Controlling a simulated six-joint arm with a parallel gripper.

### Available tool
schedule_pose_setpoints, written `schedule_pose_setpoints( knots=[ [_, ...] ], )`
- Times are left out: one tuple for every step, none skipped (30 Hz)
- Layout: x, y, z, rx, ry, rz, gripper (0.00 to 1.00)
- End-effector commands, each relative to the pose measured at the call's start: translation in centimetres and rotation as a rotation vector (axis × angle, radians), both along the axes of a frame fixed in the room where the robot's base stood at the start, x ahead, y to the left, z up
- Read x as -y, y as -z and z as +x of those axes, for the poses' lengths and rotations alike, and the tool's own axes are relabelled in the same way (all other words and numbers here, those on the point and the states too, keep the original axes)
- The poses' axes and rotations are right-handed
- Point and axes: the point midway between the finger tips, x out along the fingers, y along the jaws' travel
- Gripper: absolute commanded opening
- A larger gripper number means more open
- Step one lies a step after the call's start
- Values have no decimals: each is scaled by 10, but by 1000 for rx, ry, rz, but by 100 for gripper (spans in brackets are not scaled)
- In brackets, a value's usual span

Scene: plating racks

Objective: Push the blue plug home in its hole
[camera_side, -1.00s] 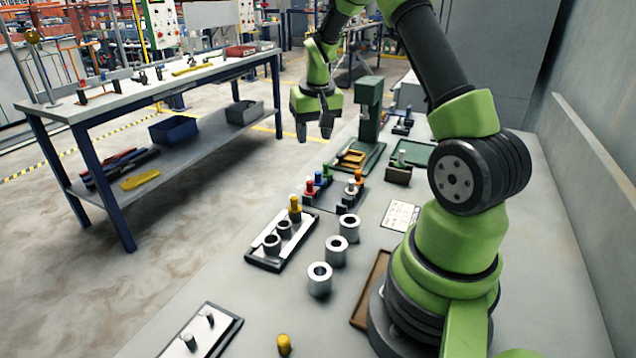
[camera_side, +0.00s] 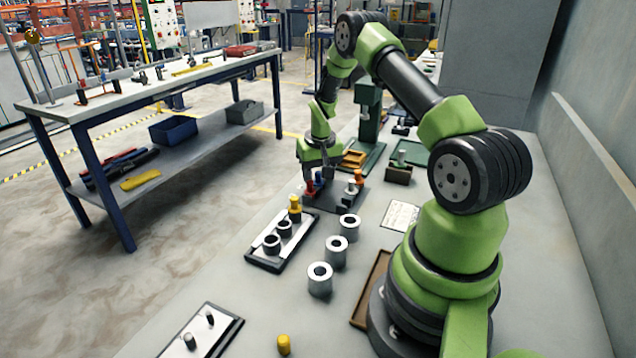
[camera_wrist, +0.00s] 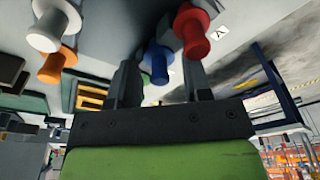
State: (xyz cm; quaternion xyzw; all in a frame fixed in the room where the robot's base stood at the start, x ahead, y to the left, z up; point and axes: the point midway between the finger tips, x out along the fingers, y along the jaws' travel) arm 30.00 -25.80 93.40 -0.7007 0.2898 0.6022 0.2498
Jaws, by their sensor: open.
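The blue plug (camera_side: 319,178) stands in a dark plate (camera_side: 345,197) with several other coloured plugs. My gripper (camera_side: 318,173) is low over this plate, pointing down and open. In the wrist view the blue plug (camera_wrist: 158,60) shows between the two fingers of my gripper (camera_wrist: 160,82), apparently not gripped. How deep it sits in its hole is hidden. The red plug (camera_wrist: 191,32) is just beside it, close to one finger. A green plug (camera_wrist: 147,62) is partly hidden behind the blue one.
An orange plug (camera_side: 358,176) and a silver plug (camera_side: 351,189) stand at the plate's right side. A rack (camera_side: 268,262) with a yellow plug (camera_side: 294,207) and rings lies in front. Loose rings (camera_side: 336,250) stand right of it. A green press (camera_side: 368,125) rises behind.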

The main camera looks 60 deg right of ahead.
Motion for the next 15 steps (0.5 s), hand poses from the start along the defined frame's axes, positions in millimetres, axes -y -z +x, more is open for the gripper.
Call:
schedule_pose_setpoints(
  knots=[
    [0,1,0,0,0,0,45],
    [0,1,0,0,0,0,45],
    [0,1,0,0,0,0,45],
    [0,1,0,0,0,0,45],
    [0,0,0,0,0,0,45],
    [0,0,0,0,0,0,43],
    [0,0,0,0,0,0,36],
    [0,0,0,0,0,0,29],
    [0,0,0,0,0,0,20],
    [0,0,0,0,0,0,13],
    [0,0,0,0,0,0,6],
    [0,0,0,0,0,0,0],
    [0,0,0,-1,0,1,0],
    [0,0,0,-1,0,1,0],
    [0,0,0,-1,0,1,0]
  ],
)
